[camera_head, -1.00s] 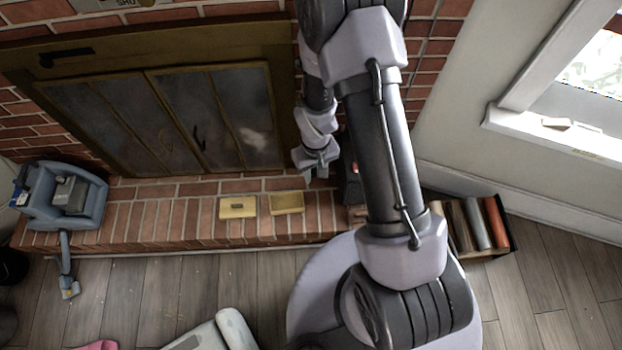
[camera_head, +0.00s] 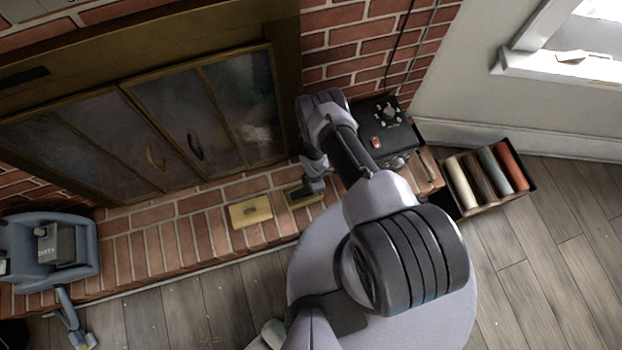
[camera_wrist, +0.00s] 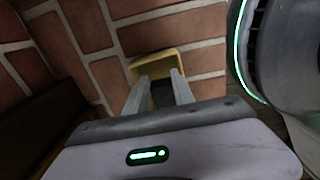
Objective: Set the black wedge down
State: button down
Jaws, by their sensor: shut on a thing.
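My gripper (camera_head: 309,190) is low over the right one of two yellow trays on the brick hearth. In the wrist view its two fingers (camera_wrist: 160,85) are shut on a dark object, the black wedge (camera_wrist: 162,96). Most of the wedge is hidden between the fingers. The right yellow tray (camera_head: 292,202) shows just beyond the fingertips in the wrist view (camera_wrist: 150,62). I cannot tell whether the wedge touches it. The left yellow tray (camera_head: 250,211) has a small dark mark or slot at its middle.
A black box with knobs (camera_head: 385,128) stands on the hearth close right of my arm. A crate with rolls (camera_head: 455,205) is on the floor at the right. A blue-grey bin (camera_head: 30,245) stands at the left. Brick hearth (camera_head: 190,235) left of the trays is clear.

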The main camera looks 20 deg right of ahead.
notch_tip(320, 180, down, 4)
jog(key=shift+w+f+b, duration=0.1)
jog(key=shift+f+b, duration=0.05)
jog(key=shift+b, duration=0.7)
jog(key=shift+r, duration=0.2)
jog(key=shift+f, duration=0.1)
jog(key=c, duration=1.3)
grip_release()
jog(key=shift+c, duration=0.2)
notch_tip(320, 180, up, 12)
jog(key=p, duration=0.8)
